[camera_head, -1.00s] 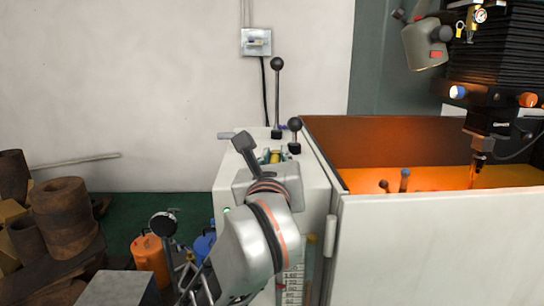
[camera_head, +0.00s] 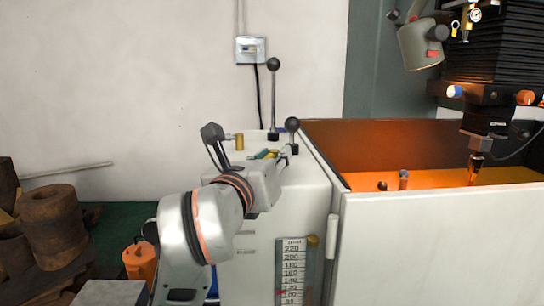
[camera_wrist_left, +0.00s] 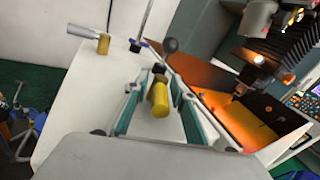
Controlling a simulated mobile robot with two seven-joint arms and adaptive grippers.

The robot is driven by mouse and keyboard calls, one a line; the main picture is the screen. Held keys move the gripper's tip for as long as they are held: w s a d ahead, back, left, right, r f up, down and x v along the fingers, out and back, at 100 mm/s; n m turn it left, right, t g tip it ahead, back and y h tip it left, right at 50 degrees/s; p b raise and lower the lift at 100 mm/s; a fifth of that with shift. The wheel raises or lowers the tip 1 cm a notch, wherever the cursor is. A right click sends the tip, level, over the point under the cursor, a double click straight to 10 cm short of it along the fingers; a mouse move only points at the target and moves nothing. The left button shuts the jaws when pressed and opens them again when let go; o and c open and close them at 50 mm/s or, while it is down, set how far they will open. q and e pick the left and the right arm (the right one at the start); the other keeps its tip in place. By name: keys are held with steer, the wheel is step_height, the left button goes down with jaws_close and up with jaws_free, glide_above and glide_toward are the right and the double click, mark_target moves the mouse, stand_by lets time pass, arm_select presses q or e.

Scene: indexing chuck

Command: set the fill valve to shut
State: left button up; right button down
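On the white cabinet top (camera_head: 310,165) stands a brass fitting (camera_head: 239,141); the left wrist view shows it (camera_wrist_left: 103,45) with a grey lever pointing left. A second brass piece with a yellow cylindrical end (camera_wrist_left: 160,102) stands between the teal-padded fingers of my left gripper (camera_wrist_left: 158,88). Gaps show on both sides of it, so the gripper is open around it without gripping. In the head view my left gripper (camera_head: 274,153) is low over the cabinet top and hides most of this piece. No label shows which piece is the fill valve. My right gripper is out of view.
A tall black-knobbed lever (camera_head: 273,100) and a short one (camera_head: 292,125) rise close to my left gripper. The orange-lit machine enclosure (camera_head: 440,220) adjoins on the right. A scale (camera_head: 292,270) is on the cabinet front. Rusty cylinders (camera_head: 55,225) lie at left.

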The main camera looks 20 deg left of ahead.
mark_target(272, 150)
arm_select(q)
steer(key=shift+r, duration=0.1)
step_height(272, 150, up, 10)
steer(key=shift+f, duration=0.1)
stand_by(0.7)
